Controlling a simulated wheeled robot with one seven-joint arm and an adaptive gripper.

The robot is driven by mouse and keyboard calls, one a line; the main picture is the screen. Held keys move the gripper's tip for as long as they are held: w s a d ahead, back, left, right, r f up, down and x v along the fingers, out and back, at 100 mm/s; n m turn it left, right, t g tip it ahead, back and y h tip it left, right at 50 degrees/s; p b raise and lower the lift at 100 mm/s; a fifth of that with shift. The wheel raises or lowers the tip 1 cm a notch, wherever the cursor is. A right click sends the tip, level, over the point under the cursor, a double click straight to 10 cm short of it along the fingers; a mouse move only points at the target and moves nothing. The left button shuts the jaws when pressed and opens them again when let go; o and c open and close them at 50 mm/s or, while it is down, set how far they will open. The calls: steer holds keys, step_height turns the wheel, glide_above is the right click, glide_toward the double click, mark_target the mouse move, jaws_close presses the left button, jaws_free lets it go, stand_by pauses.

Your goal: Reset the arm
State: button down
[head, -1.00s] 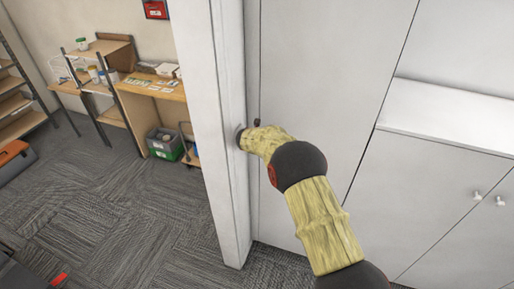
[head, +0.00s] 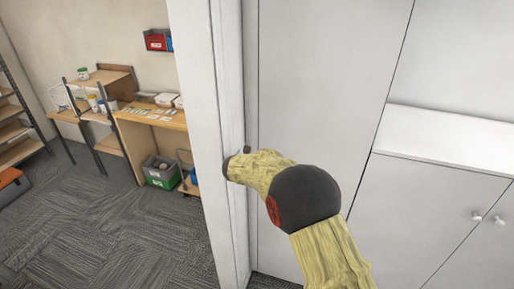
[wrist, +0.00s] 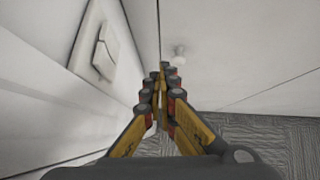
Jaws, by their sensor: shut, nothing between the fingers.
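My arm reaches up from the bottom of the head view, with its wrist end in front of the white door frame. The fingers are hidden behind the wrist there. In the wrist view my gripper (wrist: 163,72) has its fingertips together and nothing between them. The fingers point along a white wall with a light switch (wrist: 103,52) on the left.
A white door frame (head: 207,110) stands close to my wrist. White cabinets (head: 420,215) fill the right side. A wooden desk (head: 165,113) with small items, a green crate (head: 160,172) and a red wall bin (head: 158,40) are at the left. Open carpet (head: 110,235) lies in front.

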step_height(320, 180, up, 12)
steer(key=d+n+t+y+b, duration=0.3)
steer(key=n+b, duration=0.1)
steer(key=n, duration=0.3)
steer(key=s+d+r+n+y+b, duration=0.4)
steer(key=s+r+n, duration=0.4)
steer(key=s+n, duration=0.4)
steer(key=s+d+f+n+g+h+b, duration=0.2)
steer(key=s+d+f+n, duration=0.4)
steer(key=s, duration=0.7)
steer(key=s+d+f+n+g+h+b, duration=0.1)
steer(key=s+d+f+n+b, duration=0.3)
steer(key=s, duration=0.9)
steer(key=s+d+f+n+g+h+b, duration=0.2)
steer(key=s+d+f+n+g+b, duration=0.1)
steer(key=s+d+f+n, duration=0.4)
steer(key=s+d+n, duration=0.1)
steer(key=s+d, duration=0.2)
steer(key=s, duration=0.3)
steer(key=shift+s+f+n+h, duration=0.3)
steer(key=shift+n, duration=0.1)
